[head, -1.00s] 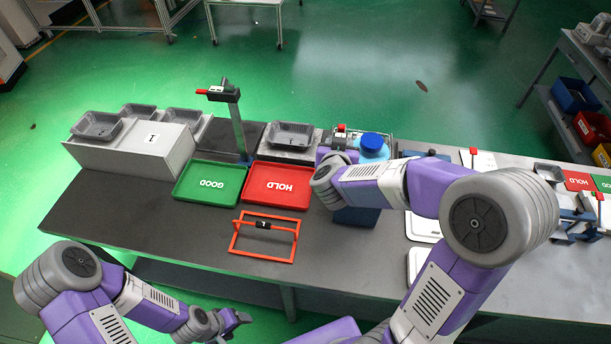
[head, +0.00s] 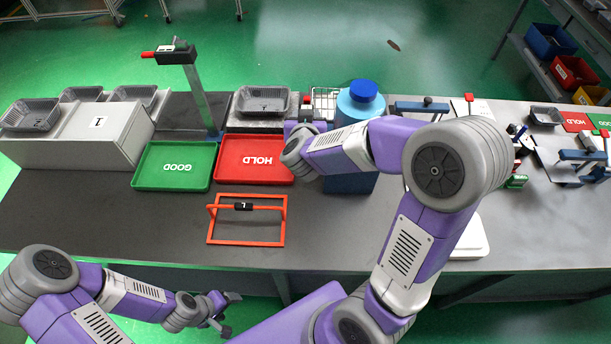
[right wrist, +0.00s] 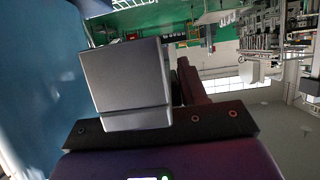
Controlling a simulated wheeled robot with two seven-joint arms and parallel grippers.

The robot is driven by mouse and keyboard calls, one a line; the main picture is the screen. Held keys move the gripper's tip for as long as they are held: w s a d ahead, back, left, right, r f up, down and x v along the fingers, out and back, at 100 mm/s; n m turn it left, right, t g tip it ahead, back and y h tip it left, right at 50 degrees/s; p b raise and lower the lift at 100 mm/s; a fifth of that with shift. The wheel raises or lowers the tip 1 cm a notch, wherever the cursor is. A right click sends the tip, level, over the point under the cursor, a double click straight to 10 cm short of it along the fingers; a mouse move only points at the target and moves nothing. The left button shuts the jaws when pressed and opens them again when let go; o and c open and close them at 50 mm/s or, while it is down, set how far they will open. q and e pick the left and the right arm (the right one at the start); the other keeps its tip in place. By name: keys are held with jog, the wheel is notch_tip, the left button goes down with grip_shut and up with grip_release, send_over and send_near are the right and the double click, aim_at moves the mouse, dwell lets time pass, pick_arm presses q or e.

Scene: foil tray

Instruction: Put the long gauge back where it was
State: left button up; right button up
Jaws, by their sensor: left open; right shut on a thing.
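I cannot make out for certain which thing is the long gauge. My right gripper (right wrist: 135,78) shows in the right wrist view as a dark grey finger block over a black bar. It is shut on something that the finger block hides. In the head view my own right arm covers that gripper, near the right edge of the red HOLD tray (head: 226,172). A small red-topped part (head: 306,113) shows just beyond the wrist there. My left gripper (head: 229,313) is open and empty, low in front of the table's front edge.
A green GOOD tray (head: 145,178), an orange frame (head: 246,242) and a post with a red-tipped head (head: 197,95) stand left of my right arm. A blue-capped bottle (head: 363,92) is close behind that arm. Bare table (head: 110,225) lies at front left.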

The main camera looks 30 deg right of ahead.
notch_tip(320, 180, down, 18)
jog(key=b, duration=0.7)
jog(key=shift+w+f, duration=0.1)
jog(key=shift+f, duration=0.05)
jog(key=shift+f+b, duration=0.55)
jog(key=shift+b, duration=0.2)
jog(key=o, duration=1.1)
jog(key=shift+o, duration=0.2)
